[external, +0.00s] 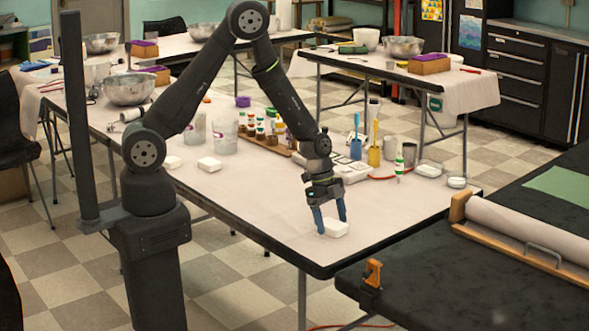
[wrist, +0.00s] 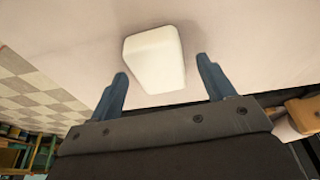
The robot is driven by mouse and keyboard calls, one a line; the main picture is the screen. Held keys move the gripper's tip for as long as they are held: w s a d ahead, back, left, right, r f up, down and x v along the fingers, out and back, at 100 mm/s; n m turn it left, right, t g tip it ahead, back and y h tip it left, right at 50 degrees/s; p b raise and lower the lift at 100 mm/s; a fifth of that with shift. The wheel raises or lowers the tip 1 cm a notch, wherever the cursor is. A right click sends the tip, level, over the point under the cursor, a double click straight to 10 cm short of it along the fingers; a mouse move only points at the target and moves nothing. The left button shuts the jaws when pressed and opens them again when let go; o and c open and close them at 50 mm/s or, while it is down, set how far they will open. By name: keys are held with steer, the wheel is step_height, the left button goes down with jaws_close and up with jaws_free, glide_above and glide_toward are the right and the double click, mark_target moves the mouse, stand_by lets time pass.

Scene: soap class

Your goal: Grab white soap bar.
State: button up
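A white soap bar (external: 334,229) lies on the pale table top near its front corner. In the wrist view the soap bar (wrist: 154,60) sits between and a little beyond my two blue fingertips, with a gap showing on each side. My gripper (external: 331,222) points down over the soap bar in the external view. My gripper (wrist: 162,72) is open, and its fingers appear apart from the bar. Two more white bars lie farther left on the table, one at the middle (external: 209,164) and one (external: 172,162) near my arm.
A dark table with a paper roll (external: 530,230) is at the right. The table around the soap is clear.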

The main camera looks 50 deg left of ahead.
steer(key=c, duration=1)
steer(key=shift+r, duration=0.15)
